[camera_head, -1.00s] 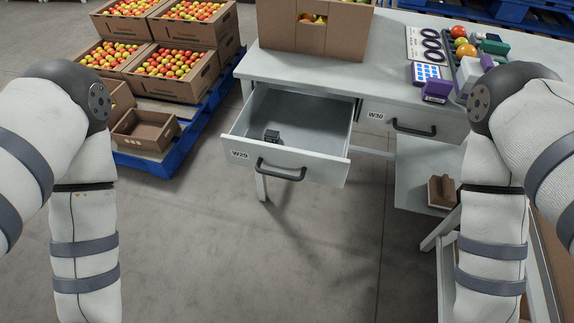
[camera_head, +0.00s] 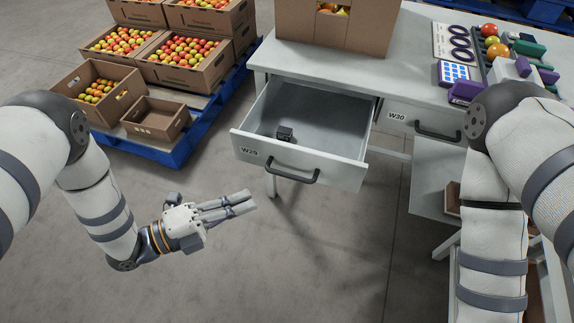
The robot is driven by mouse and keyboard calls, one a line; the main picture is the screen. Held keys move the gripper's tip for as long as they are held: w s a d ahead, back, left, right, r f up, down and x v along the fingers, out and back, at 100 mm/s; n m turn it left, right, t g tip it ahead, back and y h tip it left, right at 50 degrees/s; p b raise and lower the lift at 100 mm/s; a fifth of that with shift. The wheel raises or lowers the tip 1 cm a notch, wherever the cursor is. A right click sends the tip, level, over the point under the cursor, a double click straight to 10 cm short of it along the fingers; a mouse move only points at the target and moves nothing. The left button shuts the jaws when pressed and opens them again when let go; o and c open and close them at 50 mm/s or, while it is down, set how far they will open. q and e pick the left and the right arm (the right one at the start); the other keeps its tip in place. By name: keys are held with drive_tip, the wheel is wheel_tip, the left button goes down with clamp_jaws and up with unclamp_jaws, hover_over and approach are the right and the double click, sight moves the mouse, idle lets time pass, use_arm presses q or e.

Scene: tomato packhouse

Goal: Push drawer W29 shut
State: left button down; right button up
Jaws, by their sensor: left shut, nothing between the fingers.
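Drawer W29 (camera_head: 335,178) is pulled well out from the left part of the grey table, with its label at the left of its front and a dark bar handle (camera_head: 292,175). A small black object (camera_head: 284,133) lies inside it. My left gripper (camera_head: 252,203) is shut and empty, in front of and below the drawer front, to the left of the handle and apart from it. My right gripper is not in view; only my right arm shows at the right edge.
Drawer W30 (camera_head: 400,118) is shut, right of W29. On the tabletop (camera_head: 420,60) stand a cardboard box (camera_head: 335,35), a purple item (camera_head: 465,92) and tomatoes. A blue pallet (camera_head: 175,152) with tomato boxes stands at the left. The floor before the drawer is clear.

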use_arm(q)
approach(316, 161)
drive_tip(key=s+d, duration=0.2)
drive_tip(key=shift+w+d+b, duration=0.15)
drive_tip(key=shift+w+d, duration=0.2)
drive_tip(key=shift+w, duration=0.35)
drive_tip(key=shift+w+d+b, duration=0.1)
drive_tip(key=shift+w+d, duration=0.25)
drive_tip(key=shift+w, duration=0.4)
drive_tip(key=shift+w+d+b, duration=0.15)
drive_tip(key=shift+w+d, duration=0.15)
drive_tip(key=shift+w, duration=0.4)
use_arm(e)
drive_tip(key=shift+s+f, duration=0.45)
